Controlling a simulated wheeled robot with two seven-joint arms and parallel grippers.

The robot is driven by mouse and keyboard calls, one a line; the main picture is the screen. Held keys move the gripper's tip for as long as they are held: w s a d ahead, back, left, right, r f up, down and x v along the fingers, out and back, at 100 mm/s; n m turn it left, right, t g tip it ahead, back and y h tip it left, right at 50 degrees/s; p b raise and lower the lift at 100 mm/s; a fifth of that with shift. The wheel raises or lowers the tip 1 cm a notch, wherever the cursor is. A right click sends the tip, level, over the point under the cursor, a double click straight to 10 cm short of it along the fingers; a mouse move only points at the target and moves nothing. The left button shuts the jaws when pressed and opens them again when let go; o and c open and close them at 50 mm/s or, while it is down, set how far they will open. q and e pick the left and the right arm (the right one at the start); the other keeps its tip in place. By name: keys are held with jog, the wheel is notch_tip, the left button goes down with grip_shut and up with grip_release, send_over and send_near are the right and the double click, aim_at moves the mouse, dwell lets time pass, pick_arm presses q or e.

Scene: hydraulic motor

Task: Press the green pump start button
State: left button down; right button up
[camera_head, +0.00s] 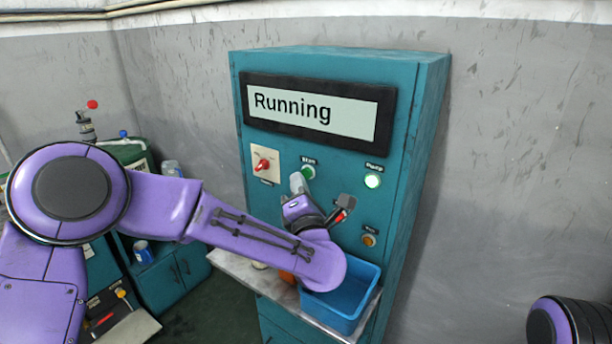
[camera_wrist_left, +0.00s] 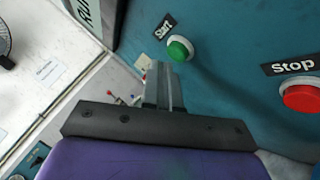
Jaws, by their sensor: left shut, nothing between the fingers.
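The green start button (camera_head: 308,172) is on the front of the teal cabinet under a "Start" label. It also shows in the wrist view (camera_wrist_left: 179,48), in a pale ring. My left gripper (camera_head: 297,183) is shut and empty, with its fingertips just left of and below the button in the head view. In the wrist view the shut fingers (camera_wrist_left: 165,80) end just below the button. I cannot tell whether they touch it. The button's face is not covered in either view. My right gripper is not in view.
The cabinet's display (camera_head: 318,108) reads "Running". A red switch (camera_head: 263,165) is left of the start button. A red stop button (camera_wrist_left: 302,98) is at right in the wrist view. A blue bin (camera_head: 345,303) stands on the shelf below.

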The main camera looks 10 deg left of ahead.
pick_arm(q)
jog(key=shift+s+a, duration=0.1)
jog(key=shift+s, duration=0.05)
jog(key=shift+s+a+b, duration=0.15)
jog(key=shift+s+a, duration=0.15)
jog(key=shift+s, duration=0.5)
jog(key=shift+s+a+b, duration=0.1)
jog(key=shift+s+a, duration=0.15)
jog(key=shift+s, duration=0.5)
jog(key=shift+s+a+b, duration=0.15)
jog(key=shift+s+a, duration=0.15)
jog(key=shift+s, duration=0.5)
